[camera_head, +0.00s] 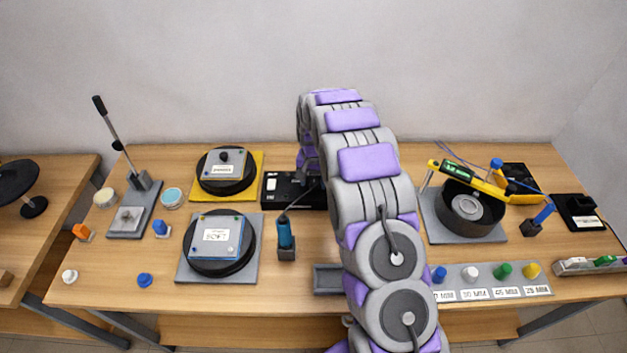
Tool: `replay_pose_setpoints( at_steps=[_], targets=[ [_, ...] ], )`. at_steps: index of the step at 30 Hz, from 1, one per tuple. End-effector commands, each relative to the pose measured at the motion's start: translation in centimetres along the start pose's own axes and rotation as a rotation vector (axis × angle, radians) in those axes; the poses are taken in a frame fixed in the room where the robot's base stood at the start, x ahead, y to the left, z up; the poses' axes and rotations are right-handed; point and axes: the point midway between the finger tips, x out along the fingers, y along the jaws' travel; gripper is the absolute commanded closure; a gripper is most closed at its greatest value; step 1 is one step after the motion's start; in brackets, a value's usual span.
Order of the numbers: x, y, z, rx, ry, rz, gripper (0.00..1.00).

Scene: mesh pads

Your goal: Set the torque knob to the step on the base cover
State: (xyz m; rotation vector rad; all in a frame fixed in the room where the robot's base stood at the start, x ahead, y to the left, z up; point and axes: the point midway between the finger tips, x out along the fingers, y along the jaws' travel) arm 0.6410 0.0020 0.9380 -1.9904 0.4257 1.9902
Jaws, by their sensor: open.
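A blue upright driver-like tool (285,234) stands in a small dark holder left of my arm; a knob on it is too small to make out. A grey square plate with a white label (214,241) lies on a black round pad on a grey base. A similar labelled plate (221,167) with a dark knob on top lies on a round pad on a yellow base. I cannot tell which is the base cover, and the labels are too small to read. My arm rises through the middle and bends down behind itself; its gripper end is hidden.
A black box (290,191) lies partly behind my arm. A tall lever stand (132,214) is at left. At right are a dark round bowl (470,211) with a yellow bar and a labelled tray (495,284) with coloured knobs. The front left table is mostly clear.

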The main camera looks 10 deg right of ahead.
Motion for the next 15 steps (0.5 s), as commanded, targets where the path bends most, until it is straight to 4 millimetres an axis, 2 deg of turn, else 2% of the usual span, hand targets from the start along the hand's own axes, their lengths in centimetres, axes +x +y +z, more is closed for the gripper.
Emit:
replay_pose_setpoints(
  at_steps=[4,15],
  targets=[
    [-0.02,0.01,-0.01,0.000,0.000,0.000,0.41],
    [-0.01,0.00,0.00,0.000,0.000,0.000,0.77]
  ],
)
